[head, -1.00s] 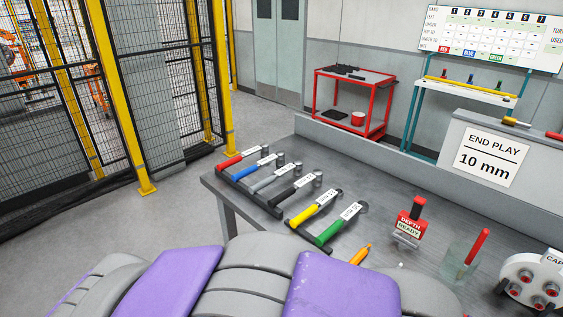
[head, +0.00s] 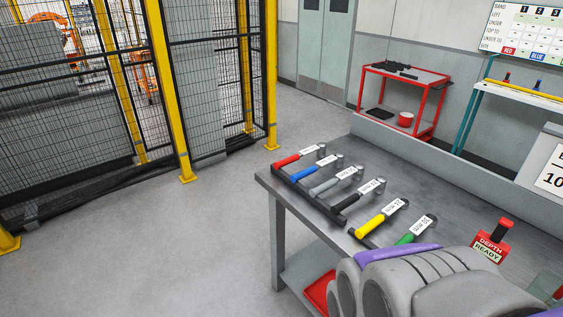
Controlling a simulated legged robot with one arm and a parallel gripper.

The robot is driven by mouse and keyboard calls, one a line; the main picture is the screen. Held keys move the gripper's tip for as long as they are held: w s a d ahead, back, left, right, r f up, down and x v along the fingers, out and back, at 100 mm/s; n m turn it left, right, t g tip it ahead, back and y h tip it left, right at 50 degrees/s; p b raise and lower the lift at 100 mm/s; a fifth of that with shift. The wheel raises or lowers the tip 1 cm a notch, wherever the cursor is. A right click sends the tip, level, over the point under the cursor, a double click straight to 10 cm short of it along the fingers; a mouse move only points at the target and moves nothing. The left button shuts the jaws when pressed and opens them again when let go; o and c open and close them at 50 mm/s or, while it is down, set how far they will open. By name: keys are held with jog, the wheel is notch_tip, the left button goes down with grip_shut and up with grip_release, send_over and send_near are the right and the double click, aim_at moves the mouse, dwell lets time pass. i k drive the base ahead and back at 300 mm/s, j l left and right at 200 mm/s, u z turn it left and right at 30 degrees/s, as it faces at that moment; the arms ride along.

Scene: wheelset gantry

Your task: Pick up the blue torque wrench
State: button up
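The blue torque wrench (head: 308,172) lies on the grey workbench (head: 372,162), second from the far left end in a row of torque wrenches. Its blue handle points toward the bench's left edge and its labelled head end points right. A red-handled wrench (head: 286,161) lies just beyond it and a grey-handled one (head: 324,187) on the near side. Black, yellow and green ones follow toward me. My grey and purple arm fills the lower right and overlaps the near bench. My gripper is not visible.
A red depth gauge block (head: 489,246) stands on the bench at right. A red tray (head: 319,291) sits on the shelf below. A red cart (head: 402,98) and yellow-posted mesh fence (head: 190,90) stand behind. The floor left of the bench is clear.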

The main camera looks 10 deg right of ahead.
aim_at(339, 158)
jog(key=z, duration=0.4)
jog(key=i+j+z, duration=0.45)
jog(key=i+j, duration=0.85)
